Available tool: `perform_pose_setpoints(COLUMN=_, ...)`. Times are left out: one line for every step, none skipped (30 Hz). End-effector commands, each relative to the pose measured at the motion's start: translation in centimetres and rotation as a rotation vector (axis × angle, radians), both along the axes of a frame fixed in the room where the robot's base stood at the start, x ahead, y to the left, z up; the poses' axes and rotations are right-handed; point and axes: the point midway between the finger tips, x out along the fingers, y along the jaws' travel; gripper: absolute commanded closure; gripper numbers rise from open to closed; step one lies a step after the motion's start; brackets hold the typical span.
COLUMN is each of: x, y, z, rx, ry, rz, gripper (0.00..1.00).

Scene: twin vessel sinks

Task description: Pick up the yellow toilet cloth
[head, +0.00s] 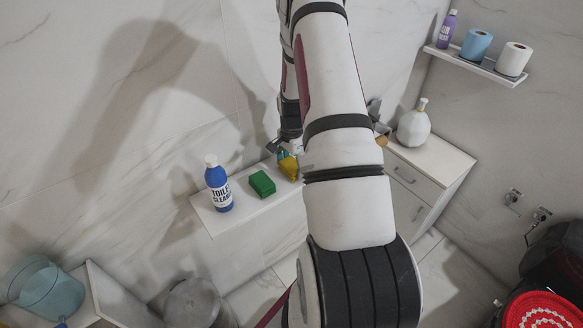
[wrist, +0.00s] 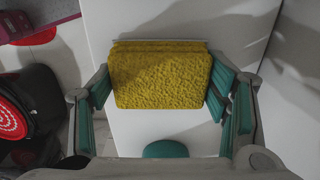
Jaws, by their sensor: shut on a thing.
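The yellow toilet cloth (head: 290,168) is a small folded block at the right part of the white wall shelf (head: 256,212). In the wrist view the cloth (wrist: 160,78) is large, with a rough yellow surface. My gripper (wrist: 160,90) has its teal finger pads at the cloth's left and right sides and is shut on it. In the head view my gripper (head: 285,155) is partly hidden behind my arm. I cannot tell whether the cloth still touches the shelf.
A green block (head: 262,184) and a blue toilet cleaner bottle (head: 218,186) stand left of the cloth. A white cabinet with a round white bottle (head: 413,124) is at right. A bin (head: 193,303) stands below.

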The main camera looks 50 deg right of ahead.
Motion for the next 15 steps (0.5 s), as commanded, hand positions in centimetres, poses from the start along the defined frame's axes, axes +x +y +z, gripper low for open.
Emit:
perform_pose_setpoints(x=0.0, y=0.0, z=0.0, rx=0.0, ry=0.001, rz=0.0, gripper=0.54)
perform_pose_setpoints(x=0.0, y=0.0, z=0.0, rx=0.0, ry=0.001, rz=0.0, gripper=0.54)
perform_pose_setpoints(x=0.0, y=0.0, z=0.1, rx=0.0, ry=0.001, rz=0.0, gripper=0.54)
perform_pose_setpoints(x=0.0, y=0.0, z=0.2, rx=0.0, ry=0.001, rz=0.0, gripper=0.54)
perform_pose_setpoints(x=0.0, y=0.0, z=0.3, rx=0.0, ry=0.0, rz=0.0, gripper=0.54)
perform_pose_setpoints(x=0.1, y=0.0, z=0.6, rx=-0.001, ry=0.0, rz=0.0, gripper=0.54)
perform_pose_setpoints(x=0.1, y=-0.1, z=0.8, rx=-0.001, ry=-0.001, rz=0.0, gripper=0.54)
perform_pose_setpoints(x=0.1, y=-0.1, z=1.0, rx=-0.002, ry=-0.001, rz=0.0, gripper=0.54)
perform_pose_setpoints(x=0.1, y=-0.1, z=1.3, rx=-0.002, ry=-0.001, rz=-0.001, gripper=0.54)
perform_pose_setpoints(x=0.2, y=-0.1, z=1.6, rx=-0.002, ry=-0.001, rz=-0.001, gripper=0.54)
perform_pose_setpoints(x=0.2, y=0.0, z=1.9, rx=-0.001, ry=-0.002, rz=-0.001, gripper=0.54)
perform_pose_setpoints(x=0.2, y=0.0, z=2.4, rx=-0.001, ry=-0.002, rz=-0.001, gripper=0.54)
perform_pose_setpoints(x=0.2, y=0.0, z=2.8, rx=-0.002, ry=-0.001, rz=0.0, gripper=0.54)
perform_pose_setpoints(x=0.2, y=-0.1, z=3.3, rx=-0.003, ry=-0.002, rz=0.001, gripper=0.54)
perform_pose_setpoints(x=0.0, y=0.2, z=3.7, rx=0.0, ry=-0.001, rz=0.0, gripper=0.54)
